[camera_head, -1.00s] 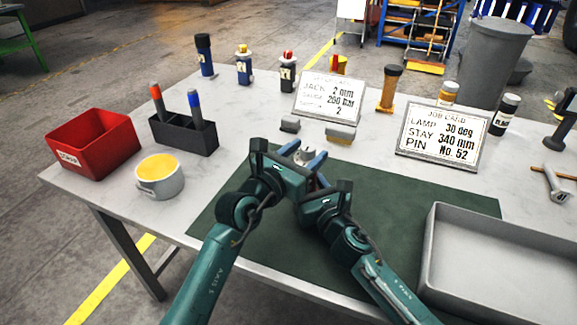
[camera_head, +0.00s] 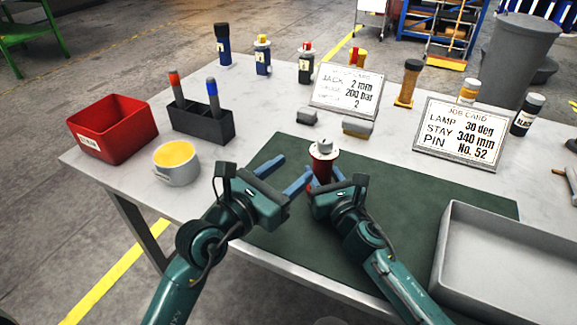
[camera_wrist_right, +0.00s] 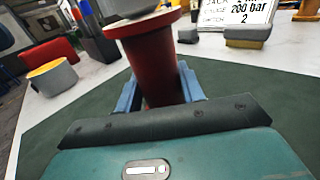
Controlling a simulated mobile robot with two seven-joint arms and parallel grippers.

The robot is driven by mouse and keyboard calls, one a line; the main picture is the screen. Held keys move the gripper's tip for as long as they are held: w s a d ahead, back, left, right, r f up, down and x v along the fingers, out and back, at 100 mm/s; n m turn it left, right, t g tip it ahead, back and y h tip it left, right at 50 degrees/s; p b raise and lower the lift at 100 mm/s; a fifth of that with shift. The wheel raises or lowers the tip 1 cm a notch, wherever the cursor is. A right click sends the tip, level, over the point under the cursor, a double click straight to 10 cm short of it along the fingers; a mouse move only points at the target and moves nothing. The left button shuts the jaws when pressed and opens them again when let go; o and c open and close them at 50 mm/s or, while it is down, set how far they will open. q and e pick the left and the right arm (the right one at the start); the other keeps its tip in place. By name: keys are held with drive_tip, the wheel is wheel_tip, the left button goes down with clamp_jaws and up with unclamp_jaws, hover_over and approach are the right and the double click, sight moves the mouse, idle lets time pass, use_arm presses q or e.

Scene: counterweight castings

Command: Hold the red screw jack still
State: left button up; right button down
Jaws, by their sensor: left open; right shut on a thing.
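The red screw jack (camera_head: 321,160) stands upright on the green mat (camera_head: 410,218), with a pale cap and screw on top. It also shows in the right wrist view (camera_wrist_right: 153,62), its red body between the blue fingers. My right gripper (camera_head: 316,180) is shut on the jack's body, low down. Its fingers (camera_wrist_right: 160,88) reach along both sides of the jack. My left gripper (camera_head: 283,172) is open and empty, to the left of the jack, apart from it. The jack's base is partly hidden by my right gripper.
Two sign cards (camera_head: 346,92) and (camera_head: 461,134) stand behind the mat. A grey tray (camera_head: 447,225) is at the right. A red bin (camera_head: 140,131), a pen holder (camera_head: 201,134) and a yellow-filled cup (camera_head: 178,174) are at the left. Small grey blocks (camera_head: 357,128) lie behind the jack.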

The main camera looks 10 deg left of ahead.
drive_tip(key=c, duration=0.8)
unclamp_jaws()
